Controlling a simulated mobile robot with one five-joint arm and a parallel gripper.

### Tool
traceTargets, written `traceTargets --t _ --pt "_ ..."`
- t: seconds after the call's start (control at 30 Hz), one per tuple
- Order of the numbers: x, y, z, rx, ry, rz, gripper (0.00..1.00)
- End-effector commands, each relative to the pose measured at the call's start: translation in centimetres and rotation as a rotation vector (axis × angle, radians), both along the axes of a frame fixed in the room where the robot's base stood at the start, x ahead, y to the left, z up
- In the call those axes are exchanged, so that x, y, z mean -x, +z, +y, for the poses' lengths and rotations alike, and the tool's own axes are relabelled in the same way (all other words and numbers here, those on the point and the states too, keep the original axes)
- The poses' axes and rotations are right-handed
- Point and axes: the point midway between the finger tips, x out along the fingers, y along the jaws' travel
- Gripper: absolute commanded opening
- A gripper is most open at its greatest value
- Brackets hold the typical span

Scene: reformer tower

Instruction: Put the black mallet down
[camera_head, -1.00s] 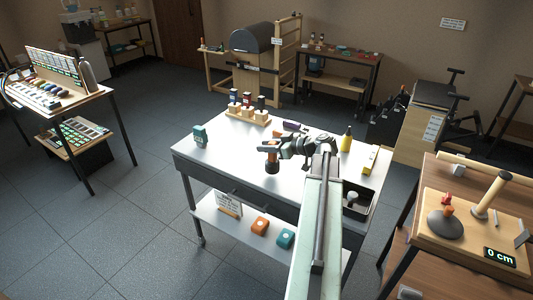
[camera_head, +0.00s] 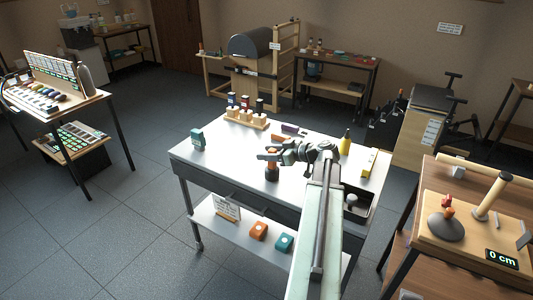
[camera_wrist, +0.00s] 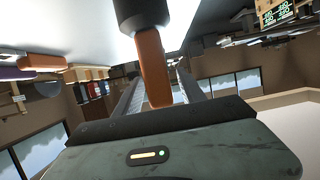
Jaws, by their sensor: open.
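The black mallet stands head down on the white table (camera_head: 222,165), its black head (camera_head: 272,175) on the top and its orange-brown handle (camera_head: 272,163) pointing up. My gripper (camera_head: 268,154) is at the upper part of the handle. In the wrist view, which is upside down, the handle (camera_wrist: 152,65) lies between my two open fingers, and the black head (camera_wrist: 140,14) is beyond them. Gaps show on both sides of the handle. The exact contact of head and table is small in the head view.
A wooden rack with bottles (camera_head: 246,120) stands at the table's back left. A teal object (camera_head: 198,139) is at the left edge. A yellow bottle (camera_head: 345,142), a yellow block (camera_head: 369,161) and a dark tray (camera_head: 358,208) are on the right. The left front of the top is clear.

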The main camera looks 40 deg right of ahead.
Motion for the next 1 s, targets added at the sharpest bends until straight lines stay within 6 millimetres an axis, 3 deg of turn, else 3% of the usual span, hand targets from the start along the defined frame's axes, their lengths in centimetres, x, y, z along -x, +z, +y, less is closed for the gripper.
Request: traceTargets --t 0.2,0.43,0.6,1.0 --pt "5.1 2.4 -1.3 0.0 -0.005 0.0 0.47" --pt "9.2 3.7 -2.3 0.001 -0.003 0.0 0.47" --pt "10.2 3.9 -2.6 0.001 -0.002 0.0 0.47" --pt "10.2 3.8 -2.6 0.001 -0.002 0.0 0.47"
